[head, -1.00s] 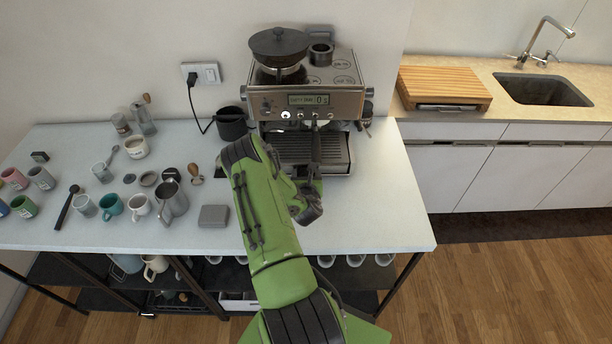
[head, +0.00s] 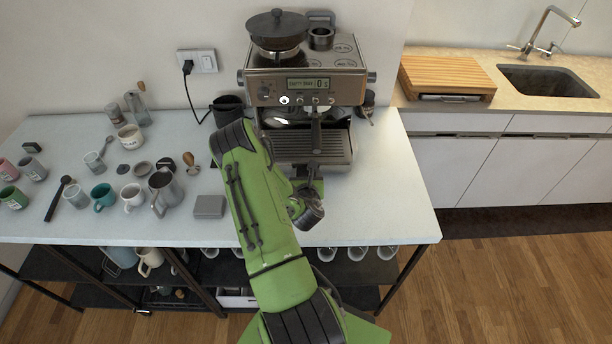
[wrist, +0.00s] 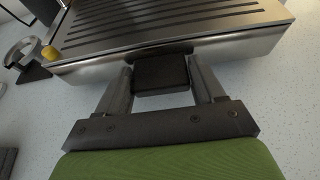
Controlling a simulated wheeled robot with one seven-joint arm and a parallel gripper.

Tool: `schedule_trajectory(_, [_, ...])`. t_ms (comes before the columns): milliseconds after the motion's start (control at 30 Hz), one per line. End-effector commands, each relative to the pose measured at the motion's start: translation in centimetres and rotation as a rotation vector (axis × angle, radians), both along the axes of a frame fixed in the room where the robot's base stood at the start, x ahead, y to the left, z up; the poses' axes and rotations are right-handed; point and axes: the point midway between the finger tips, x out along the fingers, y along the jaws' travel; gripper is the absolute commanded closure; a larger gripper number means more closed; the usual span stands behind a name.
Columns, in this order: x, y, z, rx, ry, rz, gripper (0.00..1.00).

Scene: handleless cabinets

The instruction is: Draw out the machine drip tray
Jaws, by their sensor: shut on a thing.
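The coffee machine (head: 308,84) stands at the back of the white table. Its drip tray (head: 325,153), with a dark slatted top and a metal front, shows low at the machine's front. In the wrist view the slatted tray (wrist: 165,45) fills the top, with a dark tab (wrist: 160,76) on its front edge. My gripper (wrist: 162,82) has a finger on each side of this tab and is shut on it. I cannot tell how far out the tray is.
A portafilter (head: 316,128) hangs above the tray. A dark pitcher (head: 227,108) stands left of the machine. A metal jug (head: 165,190), a grey box (head: 209,207) and several cups lie further left. The table (head: 385,205) is clear to the right.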

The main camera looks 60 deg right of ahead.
Motion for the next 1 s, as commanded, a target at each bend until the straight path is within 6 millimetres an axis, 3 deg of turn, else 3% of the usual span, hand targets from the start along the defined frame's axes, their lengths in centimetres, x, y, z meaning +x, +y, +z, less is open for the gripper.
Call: schedule_trajectory(1000, [-0.36, 0.78, 0.17, -0.01, -0.005, 0.003, 0.68])
